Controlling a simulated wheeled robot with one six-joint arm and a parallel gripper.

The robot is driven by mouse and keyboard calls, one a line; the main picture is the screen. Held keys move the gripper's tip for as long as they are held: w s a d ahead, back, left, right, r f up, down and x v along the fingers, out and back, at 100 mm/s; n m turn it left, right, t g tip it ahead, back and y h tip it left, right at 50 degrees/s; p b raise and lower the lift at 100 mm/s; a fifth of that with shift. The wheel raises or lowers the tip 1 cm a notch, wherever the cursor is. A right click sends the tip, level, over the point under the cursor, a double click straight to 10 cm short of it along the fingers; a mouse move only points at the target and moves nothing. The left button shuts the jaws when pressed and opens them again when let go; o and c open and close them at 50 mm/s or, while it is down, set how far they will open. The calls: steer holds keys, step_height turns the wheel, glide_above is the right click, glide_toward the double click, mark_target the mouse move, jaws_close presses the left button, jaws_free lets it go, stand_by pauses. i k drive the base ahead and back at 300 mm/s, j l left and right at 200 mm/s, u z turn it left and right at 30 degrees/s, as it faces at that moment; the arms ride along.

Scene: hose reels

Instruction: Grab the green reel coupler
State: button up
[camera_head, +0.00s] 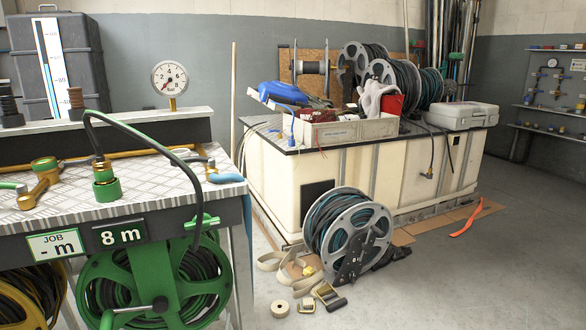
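The green reel coupler (105,182), a green collar with a brass top, stands upright on the patterned metal top of the bench (147,187) at the left. A dark hose (150,140) arches up from it and comes down over the bench's front edge. The green reel (160,285), wound with dark hose, hangs below that edge under a sign reading "8 m" (120,233). My gripper is not in view, so where it is relative to the coupler does not show.
Brass valve fittings (40,178) lie left of the coupler; a blue-handled one (222,177) is at right. A pressure gauge (170,78) rises behind. A yellow reel (30,295) is at lower left. A grey reel (350,235) and straps are on the floor; floor at right is clear.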

mark_target(104, 172)
steer(key=u, duration=1.45)
